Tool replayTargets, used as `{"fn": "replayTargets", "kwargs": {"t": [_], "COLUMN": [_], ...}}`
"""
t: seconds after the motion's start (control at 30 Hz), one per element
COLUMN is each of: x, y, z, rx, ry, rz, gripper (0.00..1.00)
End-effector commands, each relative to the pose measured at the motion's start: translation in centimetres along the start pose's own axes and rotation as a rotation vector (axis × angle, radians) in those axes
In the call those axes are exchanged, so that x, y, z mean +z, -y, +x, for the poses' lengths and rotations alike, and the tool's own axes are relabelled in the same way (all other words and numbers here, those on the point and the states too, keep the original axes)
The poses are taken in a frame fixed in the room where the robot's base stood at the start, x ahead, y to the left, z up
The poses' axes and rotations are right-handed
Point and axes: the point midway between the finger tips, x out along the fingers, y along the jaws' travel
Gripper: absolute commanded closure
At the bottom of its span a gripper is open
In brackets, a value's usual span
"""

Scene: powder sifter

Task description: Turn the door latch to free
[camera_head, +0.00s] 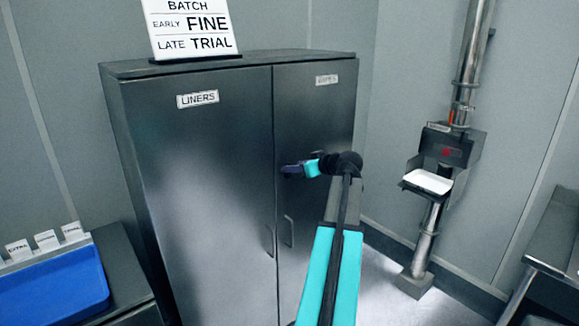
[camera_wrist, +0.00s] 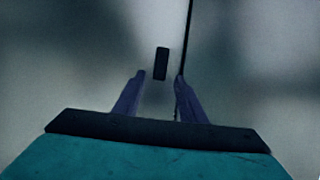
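The grey double-door cabinet (camera_head: 205,190) has a dark vertical seam between its doors. In the wrist view a small dark upright bar, which looks like the door latch (camera_wrist: 161,62), stands on the pale door face just left of the seam (camera_wrist: 186,40). My gripper (camera_head: 286,169) is at the cabinet front near the seam, at mid-height. In the wrist view my gripper (camera_wrist: 160,78) is open, with one purple finger on each side below the bar. The bar's lower end lies about level with the fingertips. Contact cannot be told. In the head view my gripper hides the latch.
Two door handles (camera_head: 269,241) flank the seam below my gripper. A lettered sign (camera_head: 190,28) stands on the cabinet. A blue tray (camera_head: 55,290) lies on the left counter. A steel column with a white tray (camera_head: 428,181) stands at right. Floor between is clear.

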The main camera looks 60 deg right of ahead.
Motion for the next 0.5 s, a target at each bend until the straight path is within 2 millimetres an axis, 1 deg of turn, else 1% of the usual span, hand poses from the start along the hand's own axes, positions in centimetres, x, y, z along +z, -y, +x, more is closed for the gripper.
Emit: {"fn": "replayTargets", "kwargs": {"t": [0.03, 0.1, 0.2, 0.33, 0.5], "x": [-0.2, -0.1, -0.1, 0.0, 0.0], "y": [-0.1, 0.0, -0.1, 0.0, 0.0], "z": [0.8, 1.7, 2.7, 3.5, 3.9], "rx": [-0.002, -0.001, -0.001, 0.0, 0.0], "ry": [0.001, 0.001, 0.001, 0.001, 0.001], "rz": [0.001, 0.001, 0.001, 0.001, 0.0], "gripper": [0.62, 0.62, 0.62, 0.62, 0.62]}}
